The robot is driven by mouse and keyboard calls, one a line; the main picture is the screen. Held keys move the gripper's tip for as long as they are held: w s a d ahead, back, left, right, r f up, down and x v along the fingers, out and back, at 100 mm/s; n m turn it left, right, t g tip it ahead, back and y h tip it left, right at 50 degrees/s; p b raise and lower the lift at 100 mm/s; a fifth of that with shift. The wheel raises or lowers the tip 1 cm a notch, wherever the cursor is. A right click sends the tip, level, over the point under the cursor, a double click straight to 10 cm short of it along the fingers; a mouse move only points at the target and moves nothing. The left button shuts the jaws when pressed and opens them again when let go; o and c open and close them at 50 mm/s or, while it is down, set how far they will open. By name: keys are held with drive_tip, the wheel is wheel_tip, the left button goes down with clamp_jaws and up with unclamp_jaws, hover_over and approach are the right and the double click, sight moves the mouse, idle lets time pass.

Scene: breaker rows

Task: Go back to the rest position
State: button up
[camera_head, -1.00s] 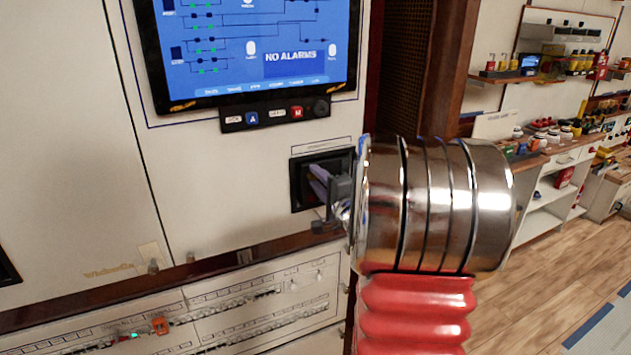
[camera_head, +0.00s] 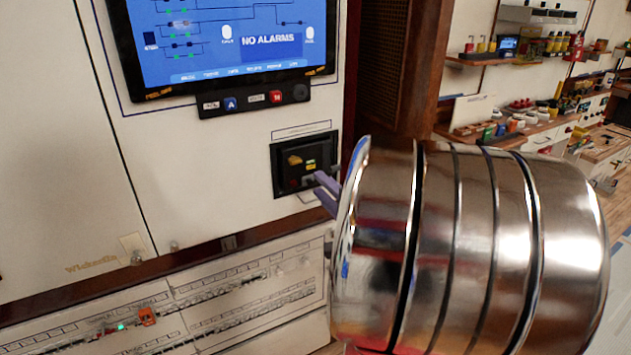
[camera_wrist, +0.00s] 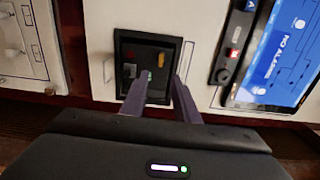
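My gripper (camera_wrist: 158,88) shows in the wrist view as two purple-grey fingers, spread apart with nothing visible between them. The panel holds a yellow-orange part, a small lit label and a reddish part. In the wrist view the same panel (camera_wrist: 148,42) lies beyond the fingertips. The rest of my gripper is hidden behind my shiny metal arm link in the head view.
A blue screen reading "NO ALARMS" (camera_head: 270,42) sits above, with a button strip (camera_head: 254,101) under it. A breaker row (camera_head: 170,315) with an orange part (camera_head: 147,316) runs below a dark ledge. Workbench shelves (camera_head: 530,115) stand at the far right.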

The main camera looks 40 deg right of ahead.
drive_tip(key=shift+s+a, duration=0.1)
drive_tip(key=shift+s, duration=0.25)
idle(0.4)
drive_tip(key=w+a+n+g, duration=0.3)
drive_tip(key=a+n+g, duration=0.3)
drive_tip(key=a+n, duration=0.45)
drive_tip(key=s+a+f+n+g+y, duration=0.2)
drive_tip(key=s+a+n, duration=0.3)
drive_tip(key=a, duration=0.7)
drive_tip(key=s+a+f+n+g+y, duration=0.2)
drive_tip(key=s+a+n, duration=0.4)
drive_tip(key=s+a, duration=0.3)
drive_tip(key=a+g+y, duration=0.1)
drive_tip(key=a, duration=0.2)
drive_tip(key=shift+s+f+g, duration=0.25)
drive_tip(key=shift+g, duration=0.05)
drive_tip(key=shift+d, duration=0.2)
